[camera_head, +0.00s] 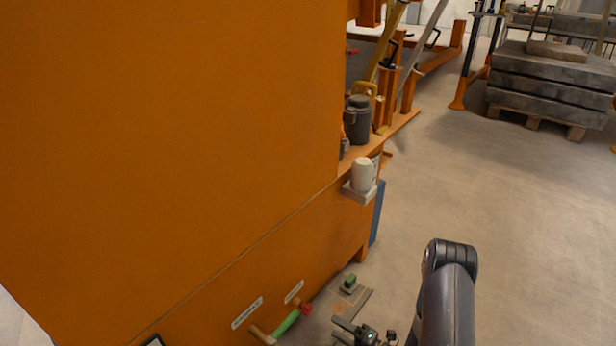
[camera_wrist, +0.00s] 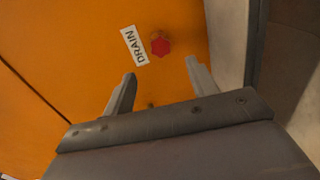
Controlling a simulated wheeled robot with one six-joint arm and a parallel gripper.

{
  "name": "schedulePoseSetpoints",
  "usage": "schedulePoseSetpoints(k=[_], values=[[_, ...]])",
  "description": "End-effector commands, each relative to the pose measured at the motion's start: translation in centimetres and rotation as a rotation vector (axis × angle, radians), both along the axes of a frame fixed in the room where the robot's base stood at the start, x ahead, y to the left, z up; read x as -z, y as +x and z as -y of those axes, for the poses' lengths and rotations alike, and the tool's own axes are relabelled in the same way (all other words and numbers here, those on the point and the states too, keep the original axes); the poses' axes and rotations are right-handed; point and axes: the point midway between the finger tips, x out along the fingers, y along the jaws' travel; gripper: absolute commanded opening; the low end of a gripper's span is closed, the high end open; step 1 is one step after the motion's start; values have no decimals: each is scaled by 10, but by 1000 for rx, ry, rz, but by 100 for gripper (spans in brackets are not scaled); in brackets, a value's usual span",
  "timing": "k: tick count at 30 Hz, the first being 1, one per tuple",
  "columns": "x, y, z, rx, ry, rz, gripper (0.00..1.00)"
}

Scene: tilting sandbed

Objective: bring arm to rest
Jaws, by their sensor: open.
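My gripper (camera_wrist: 160,72) is open, with its two grey fingers spread apart and nothing between them in the wrist view. Beyond the fingertips is an orange panel (camera_wrist: 60,50) with a red knob (camera_wrist: 160,45) and a white "DRAIN" label (camera_wrist: 134,46). The knob appears clear of both fingers. In the head view my gripper (camera_head: 352,332) is low at the bottom edge, right of the red knob (camera_head: 305,307) and a green handle (camera_head: 287,322). My dark arm rises beside it, and its lower part is cut off by the frame.
The large orange wall (camera_head: 170,140) fills the left. A white mug (camera_head: 362,174) stands on a small ledge, with a dark grey container (camera_head: 357,118) behind it. Open floor (camera_head: 500,210) lies right, with stacked grey slabs (camera_head: 550,84) far back.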

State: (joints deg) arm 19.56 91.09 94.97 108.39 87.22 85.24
Motion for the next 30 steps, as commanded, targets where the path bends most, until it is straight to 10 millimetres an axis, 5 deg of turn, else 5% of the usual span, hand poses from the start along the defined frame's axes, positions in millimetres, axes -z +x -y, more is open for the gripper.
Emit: schedulePoseSetpoints(k=[4,24,30], values=[[-1,-9,10,-1,0,0,55],[10,55,-76,-7,0,4,55],[7,56,-75,-2,-90,114,55]])
